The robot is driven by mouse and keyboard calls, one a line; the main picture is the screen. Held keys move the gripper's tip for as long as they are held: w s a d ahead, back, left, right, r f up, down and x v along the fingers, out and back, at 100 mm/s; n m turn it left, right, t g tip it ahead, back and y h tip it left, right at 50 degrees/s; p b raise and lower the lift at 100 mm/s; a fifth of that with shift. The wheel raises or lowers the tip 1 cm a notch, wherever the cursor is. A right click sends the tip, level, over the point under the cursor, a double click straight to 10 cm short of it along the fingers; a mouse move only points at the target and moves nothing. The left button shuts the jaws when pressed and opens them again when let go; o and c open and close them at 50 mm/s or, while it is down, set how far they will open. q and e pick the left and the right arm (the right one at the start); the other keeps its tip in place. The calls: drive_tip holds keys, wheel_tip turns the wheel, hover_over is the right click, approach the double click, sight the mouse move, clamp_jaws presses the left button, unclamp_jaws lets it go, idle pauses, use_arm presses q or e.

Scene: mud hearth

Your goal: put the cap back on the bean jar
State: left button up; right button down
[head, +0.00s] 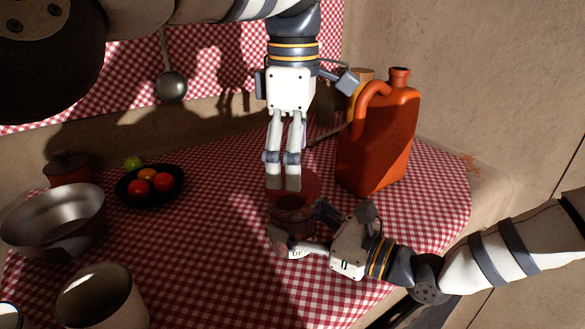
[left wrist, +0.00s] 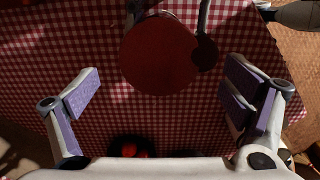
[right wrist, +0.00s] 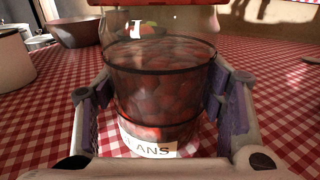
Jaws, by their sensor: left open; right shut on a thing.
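The bean jar (right wrist: 160,85) is clear glass with dark red beans inside and a white label. It stands upright on the checked cloth; it also shows in the head view (head: 291,214). My right gripper (head: 285,240) is shut around its body from the side, one finger on each side in the right wrist view. The round red cap (left wrist: 158,55) lies flat at the jar's mouth; its lower edge (right wrist: 160,2) shows at the top of the right wrist view. Whether it is fully seated I cannot tell. My left gripper (head: 284,182) is open and empty, pointing down above the cap.
An orange-red jug (head: 378,140) stands behind and right of the jar. A black plate (head: 128,190) with fruit, a metal bowl (head: 52,220) and a pale pot (head: 100,300) stand at the left. A ladle (head: 171,85) hangs behind. Cloth between the plate and jar is clear.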

use_arm(q)
drive_tip(key=shift+f, duration=1.5)
drive_tip(key=shift+c, duration=0.5)
